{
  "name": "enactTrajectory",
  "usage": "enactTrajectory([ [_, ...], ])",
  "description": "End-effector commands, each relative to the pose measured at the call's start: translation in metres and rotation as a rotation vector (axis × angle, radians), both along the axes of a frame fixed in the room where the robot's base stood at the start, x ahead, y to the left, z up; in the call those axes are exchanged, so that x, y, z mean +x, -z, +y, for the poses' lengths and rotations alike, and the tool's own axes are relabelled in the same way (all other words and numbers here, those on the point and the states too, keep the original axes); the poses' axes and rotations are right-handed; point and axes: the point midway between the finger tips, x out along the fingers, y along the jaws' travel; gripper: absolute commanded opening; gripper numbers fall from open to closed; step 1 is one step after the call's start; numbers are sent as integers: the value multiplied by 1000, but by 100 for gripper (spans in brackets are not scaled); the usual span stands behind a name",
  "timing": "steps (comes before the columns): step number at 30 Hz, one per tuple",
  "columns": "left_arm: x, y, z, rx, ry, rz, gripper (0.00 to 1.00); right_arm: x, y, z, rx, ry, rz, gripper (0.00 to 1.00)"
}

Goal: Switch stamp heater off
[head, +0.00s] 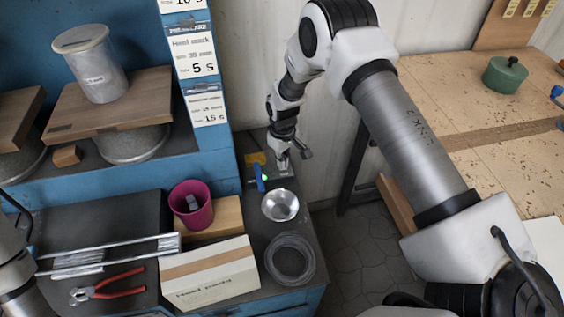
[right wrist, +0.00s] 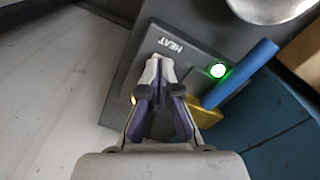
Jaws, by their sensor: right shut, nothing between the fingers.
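The stamp heater shows in the right wrist view as a dark panel (right wrist: 190,45) marked HEAT, with a lit green lamp (right wrist: 218,70). In the head view the heater (head: 282,170) stands at the back of the dark bench top, its lamp glowing green. A stamp with a blue handle (right wrist: 240,75) and a brass-coloured head (right wrist: 205,114) lies beside the lamp. My right gripper (right wrist: 157,65) is shut and empty, its fingertips over the panel close to the HEAT lettering; I cannot tell whether they touch. No switch shows clearly; the fingers may hide it. My left gripper is out of view.
A silver bowl (head: 280,205) and a coil of dark wire (head: 290,258) are in front of the heater. A magenta cup (head: 191,205), a cardboard box (head: 210,275) and red-handled pliers (head: 108,285) are to the left. A blue shelf post (head: 215,145) rises left of the heater.

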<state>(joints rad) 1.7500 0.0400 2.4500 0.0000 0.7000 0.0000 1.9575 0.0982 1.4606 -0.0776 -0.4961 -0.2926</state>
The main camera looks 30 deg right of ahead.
Motion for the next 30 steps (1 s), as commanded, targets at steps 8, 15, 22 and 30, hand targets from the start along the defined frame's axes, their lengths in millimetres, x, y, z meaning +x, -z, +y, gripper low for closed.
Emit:
enactTrajectory([
  [8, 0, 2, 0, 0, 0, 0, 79, 0, 4, 0, 0, 0, 0, 0],
  [15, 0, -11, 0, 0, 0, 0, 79, 0, -13, 0, 0, 0, 1, 0],
  [22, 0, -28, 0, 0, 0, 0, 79, 0, -36, 0, 0, 0, 1, 0],
  [30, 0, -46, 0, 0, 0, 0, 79, 0, -62, 0, 0, 0, 0, 0],
])
